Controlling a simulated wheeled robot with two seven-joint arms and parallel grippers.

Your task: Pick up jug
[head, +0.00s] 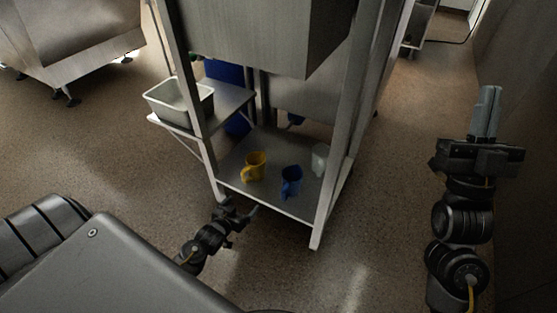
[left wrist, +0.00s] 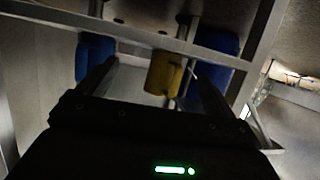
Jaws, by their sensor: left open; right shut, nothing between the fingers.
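A yellow jug (head: 257,163) stands on the low shelf (head: 268,146) of a metal rack. A blue jug (head: 291,182) stands to its right near the front edge, and a pale jug (head: 319,158) stands further right by the rack post. My left gripper (head: 243,214) is open and empty, in front of the shelf's front edge, apart from the jugs. In the left wrist view the yellow jug (left wrist: 163,73) shows between the spread fingers, beyond them, with blue objects to either side. My right gripper (head: 487,112) is shut and empty, far right of the rack.
A metal front post (head: 330,185) rises right of the jugs, and another stands at left. A metal box (head: 262,35) overhangs the shelf. A grey bin (head: 180,102) sits on a side shelf at left. The floor (head: 385,185) between the rack and my right arm is clear.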

